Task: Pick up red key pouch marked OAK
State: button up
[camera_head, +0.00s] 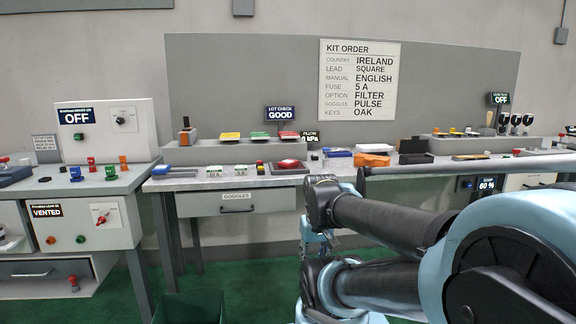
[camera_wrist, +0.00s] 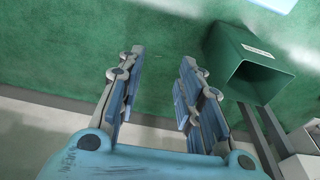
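A flat red item (camera_head: 289,135), possibly the red key pouch, lies at the right of a row with a yellow one (camera_head: 230,136) and a green one (camera_head: 260,135) on the grey ledge of the middle bench. Any OAK marking is too small to read. Another red piece (camera_head: 288,165) lies below on the bench top in a dark tray-like holder. My gripper (camera_wrist: 163,58) is open and empty in the wrist view, over green floor and well away from the bench items. In the head view my arm hides part of the bench front at the right.
A green bin (camera_wrist: 243,50) stands on the floor beside my gripper; its rim shows at the bottom of the head view (camera_head: 190,294). The kit order board (camera_head: 359,80) reads KEYS OAK. A drawer marked GOGGLES (camera_head: 236,203) is under the bench. Blue and orange boxes (camera_head: 371,160) sit right of the red pieces.

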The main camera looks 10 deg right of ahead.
jog(key=shift+w+a, duration=0.1)
jog(key=o, duration=0.4)
jog(key=shift+r, duration=0.15)
jog(key=o, duration=1)
jog(key=r, duration=0.2)
jog(key=shift+w+a+r+n, duration=0.1)
jog(key=shift+w+r+n, duration=0.2)
jog(key=shift+r, duration=0.05)
jog(key=shift+c, duration=0.2)
jog(key=shift+o, duration=0.5)
jog(key=w+r+n+y, duration=0.1)
jog(key=w+r+n, duration=0.2)
jog(key=w+r, duration=1.1)
notch_tip(320, 180, up, 2)
jog(key=shift+w+r+y, duration=0.1)
jog(key=shift+w+y, duration=0.2)
jog(key=w+d+r+n+t+y, duration=0.1)
jog(key=w+d+r+n, duration=0.2)
jog(key=w+r, duration=0.65)
jog(key=w+d+r+n+y, duration=0.1)
jog(key=w+d+r+n, duration=0.15)
jog(key=w+r, duration=0.7)
send_over(290, 161)
jog(key=s+d, duration=0.2)
jog(key=f, duration=1.4)
jog(key=shift+s+f, duration=0.2)
jog(key=shift+x, duration=2.65)
